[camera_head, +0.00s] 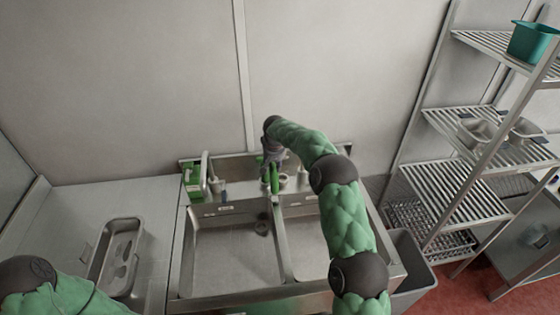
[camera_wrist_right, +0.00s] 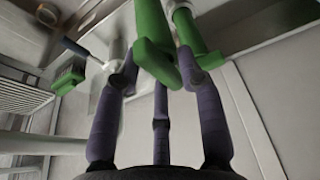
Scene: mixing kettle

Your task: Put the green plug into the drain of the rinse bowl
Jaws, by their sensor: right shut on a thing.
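My right gripper (camera_head: 272,164) is at the back ledge of the sink, above the divider between the two bowls. It is shut on a green piece (camera_head: 274,179), which looks like the green plug. In the right wrist view, the green plug (camera_wrist_right: 155,55) shows as a long green part between the purple fingers (camera_wrist_right: 160,85), with a second green part beside it. The left bowl (camera_head: 235,262) has a dark round drain (camera_head: 262,228) near its back right corner. The right bowl (camera_head: 308,250) is partly hidden by my right arm, and its drain is not visible. My left gripper is out of view.
A green box (camera_head: 193,181) and a brush stand on the ledge at the left. A metal tray (camera_head: 118,255) lies on the counter at left. A grey bin (camera_head: 412,265) and a wire shelf rack (camera_head: 470,195) stand at right. The left bowl is otherwise clear.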

